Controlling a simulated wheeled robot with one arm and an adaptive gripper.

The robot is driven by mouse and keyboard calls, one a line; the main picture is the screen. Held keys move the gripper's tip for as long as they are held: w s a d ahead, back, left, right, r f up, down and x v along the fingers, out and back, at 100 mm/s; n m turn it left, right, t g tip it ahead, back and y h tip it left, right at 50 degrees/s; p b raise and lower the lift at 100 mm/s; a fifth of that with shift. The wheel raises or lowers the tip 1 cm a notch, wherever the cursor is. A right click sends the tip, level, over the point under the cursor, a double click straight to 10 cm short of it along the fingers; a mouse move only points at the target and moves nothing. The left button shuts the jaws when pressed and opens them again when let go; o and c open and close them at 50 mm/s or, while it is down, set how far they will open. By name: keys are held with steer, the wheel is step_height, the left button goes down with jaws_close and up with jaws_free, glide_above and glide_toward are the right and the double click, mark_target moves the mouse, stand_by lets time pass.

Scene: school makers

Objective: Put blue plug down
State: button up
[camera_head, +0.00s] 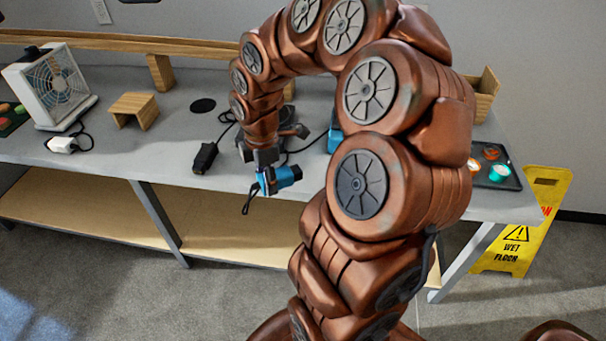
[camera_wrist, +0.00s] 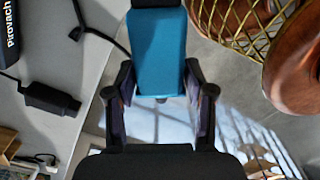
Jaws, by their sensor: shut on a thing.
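The blue plug (camera_head: 284,176) has a black cord hanging from it. My gripper (camera_head: 264,172) is shut on it and holds it at the front edge of the grey table (camera_head: 330,191). In the wrist view the blue plug (camera_wrist: 157,60) sits between the two dark fingers of my gripper (camera_wrist: 160,100), with its prongs toward the palm. In the wrist view the plug appears beyond the table edge, with floor behind it. Whether it touches the table cannot be told.
A black plug (camera_head: 205,157) lies on the table left of my gripper. A white plug (camera_head: 62,145) lies near a white fan (camera_head: 50,85). A dark tray (camera_head: 495,170) is at the right, near a yellow wet-floor sign (camera_head: 524,225).

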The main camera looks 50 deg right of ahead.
steer(key=s+d+n+b, duration=0.3)
steer(key=s+n, duration=0.8)
steer(key=s, duration=0.1)
steer(key=w+d+p, duration=0.1)
steer(key=w+d, duration=0.2)
steer(key=w, duration=0.1)
steer(key=w+d+f+p, duration=0.1)
steer(key=w+d, duration=0.2)
steer(key=w, duration=0.1)
steer(key=w+d+f+p, duration=0.1)
steer(key=w+d, duration=0.2)
steer(key=w, duration=0.1)
steer(key=shift+w+d+p, duration=0.1)
steer(key=shift+w+p, duration=0.25)
steer(key=shift+f+p, duration=0.4)
steer(key=shift+f, duration=1.45)
steer(key=shift+f, duration=0.6)
steer(key=o, duration=1.3)
steer(key=shift+c, duration=0.2)
steer(key=shift+r, duration=0.1)
